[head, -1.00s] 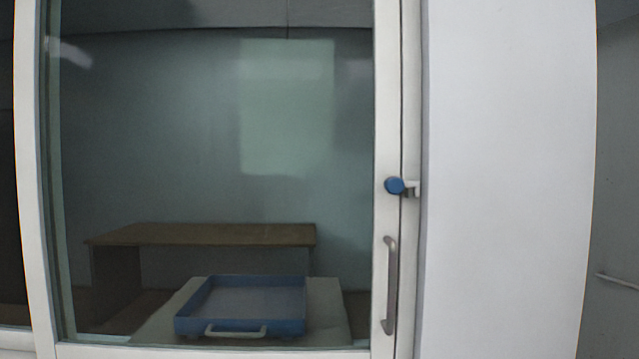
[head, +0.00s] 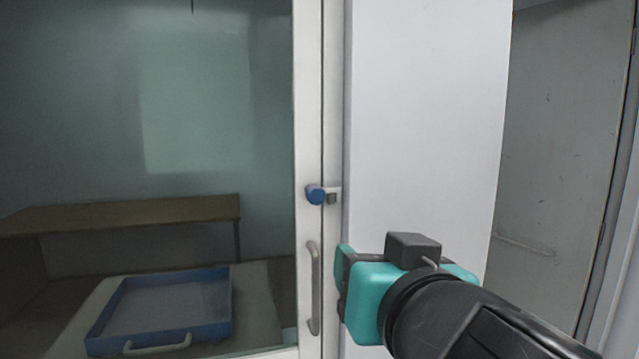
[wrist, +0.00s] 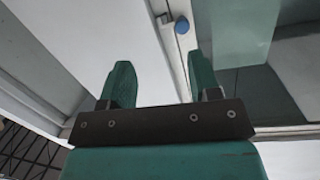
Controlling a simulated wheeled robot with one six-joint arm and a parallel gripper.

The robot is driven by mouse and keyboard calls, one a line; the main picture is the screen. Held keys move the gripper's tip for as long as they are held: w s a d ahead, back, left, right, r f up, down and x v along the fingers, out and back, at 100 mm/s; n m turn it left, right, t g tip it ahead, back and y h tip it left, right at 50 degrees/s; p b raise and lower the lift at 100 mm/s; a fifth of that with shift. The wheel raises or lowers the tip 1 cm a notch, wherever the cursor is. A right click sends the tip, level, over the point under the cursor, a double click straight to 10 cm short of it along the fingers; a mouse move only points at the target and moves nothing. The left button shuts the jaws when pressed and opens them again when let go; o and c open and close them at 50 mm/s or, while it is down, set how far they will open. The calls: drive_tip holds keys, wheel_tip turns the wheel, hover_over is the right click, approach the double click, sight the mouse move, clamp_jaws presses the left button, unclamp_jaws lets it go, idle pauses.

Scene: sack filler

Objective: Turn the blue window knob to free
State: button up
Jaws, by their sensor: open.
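The blue window knob (head: 315,194) sits on the white frame at the right edge of the glass window, with a small grey latch piece (head: 333,196) to its right. In the wrist view the knob (wrist: 182,25) is beyond my fingers, near the top. My gripper (wrist: 165,82) is open and empty, its two green fingers apart. In the head view my gripper (head: 343,282) is below and to the right of the knob, clear of it. Its fingertips are partly hidden behind its own body there.
A grey vertical handle (head: 314,288) is on the frame below the knob. A white wall panel (head: 425,120) stands to the right. Behind the glass are a blue tray (head: 215,334) with a light handle and a wooden bench (head: 130,212).

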wheel_tip(320, 180, up, 3)
drive_tip(key=s+a+t+y, duration=0.1)
drive_tip(key=a+y, duration=0.1)
drive_tip(key=p, duration=1)
approach(318, 196)
drive_tip(key=shift+h, duration=0.4)
drive_tip(key=x, duration=0.7)
drive_tip(key=shift+w+a+r, duration=0.2)
drive_tip(key=shift+a+r, duration=0.1)
drive_tip(key=shift+w+a+f+p, duration=0.2)
drive_tip(key=shift+w+p, duration=0.1)
drive_tip(key=shift+w, duration=0.4)
drive_tip(key=shift+c, duration=0.4)
drive_tip(key=c, duration=0.8)
drive_tip(key=shift+c, duration=0.2)
